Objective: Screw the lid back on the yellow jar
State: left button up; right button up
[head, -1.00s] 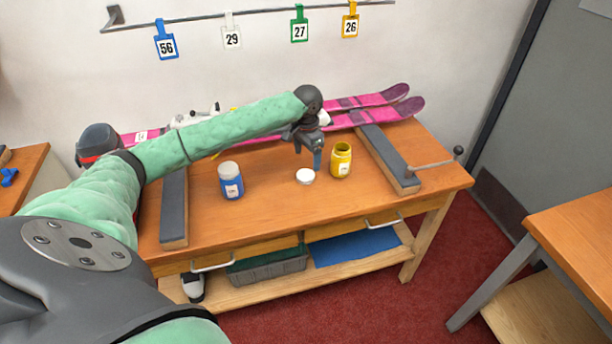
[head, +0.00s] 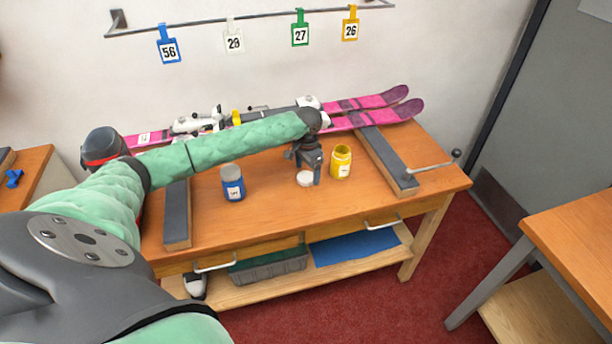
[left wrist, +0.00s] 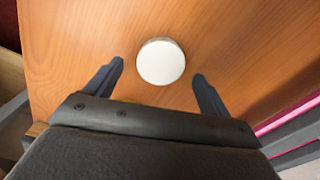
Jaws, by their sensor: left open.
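The yellow jar (head: 341,163) stands upright and open on the bench, with no lid on it. The white lid (head: 304,179) lies flat on the bench just left of the jar. My left gripper (head: 311,178) is pointed down at the lid, close above the bench. In the left wrist view, the lid (left wrist: 161,62) lies ahead of and between the two open fingers (left wrist: 158,80), touching neither. A sliver of yellow shows behind the gripper body there. My right gripper is not in view.
A blue jar (head: 233,182) with a grey lid stands to the left on the bench (head: 275,200). Dark padded supports (head: 176,212) (head: 388,160) flank the work area. Pink skis (head: 385,108) lie along the back. The bench front between the jars is clear.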

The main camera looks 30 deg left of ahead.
pick_arm(q)
jog(key=shift+f, duration=0.85)
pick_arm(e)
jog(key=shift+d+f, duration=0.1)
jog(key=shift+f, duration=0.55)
pick_arm(q)
jog(key=c, duration=1.1)
jog(key=shift+o, duration=0.2)
jog(key=shift+r, duration=0.55)
notch_tip(320, 180, up, 2)
jog(key=shift+r+b, duration=0.15)
jog(key=shift+b, duration=0.65)
jog(key=w+d+r+b, duration=0.1)
jog(key=d+r+b, duration=0.2)
jog(key=d+r, duration=0.4)
jog(key=shift+d+r, duration=0.35)
jog(key=shift+d, duration=1.95)
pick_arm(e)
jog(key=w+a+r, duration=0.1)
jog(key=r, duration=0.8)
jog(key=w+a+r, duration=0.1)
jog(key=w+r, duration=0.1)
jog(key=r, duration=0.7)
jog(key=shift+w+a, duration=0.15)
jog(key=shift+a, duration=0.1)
